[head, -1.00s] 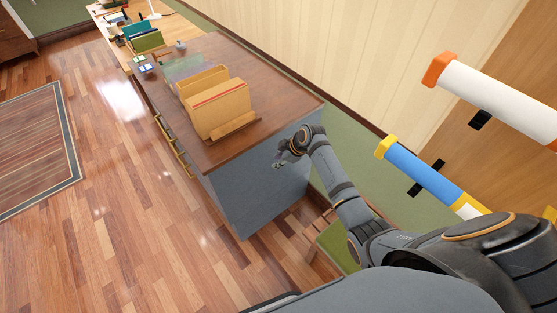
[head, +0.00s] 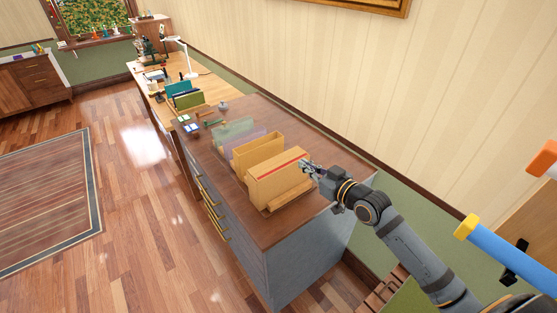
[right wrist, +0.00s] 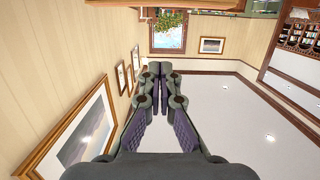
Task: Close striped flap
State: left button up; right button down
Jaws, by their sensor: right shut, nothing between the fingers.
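A tan box-like file holder (head: 278,185) stands on the dark wooden cabinet top in the head view. A red stripe (head: 284,167) runs along its top; I cannot tell where the flap's hinge is or how far the flap stands open. My right gripper (head: 307,167) is shut and empty. It is at the right upper end of the striped holder, close to it; contact cannot be told. In the right wrist view the right gripper's fingers (right wrist: 174,55) are together, and the holder does not show there. My left gripper is not in view.
Behind the striped holder stand an open tan holder (head: 260,147) and a translucent green divider (head: 232,130). A wooden strip (head: 291,197) lies along the holder's near right side. The cabinet top (head: 268,229) is bare at the front. A wall runs along the right.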

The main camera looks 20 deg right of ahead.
jog(key=w, duration=0.2)
jog(key=p, duration=0.1)
send_over(284, 167)
jog(key=shift+s+f, duration=0.15)
jog(key=shift+f, duration=0.55)
notch_tip(284, 167, down, 4)
jog(key=shift+d+r, duration=0.1)
jog(key=shift+r, duration=0.05)
jog(key=shift+f, duration=0.35)
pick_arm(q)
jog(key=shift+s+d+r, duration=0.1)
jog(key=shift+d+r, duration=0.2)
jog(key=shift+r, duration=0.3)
pick_arm(e)
jog(key=shift+w, duration=0.2)
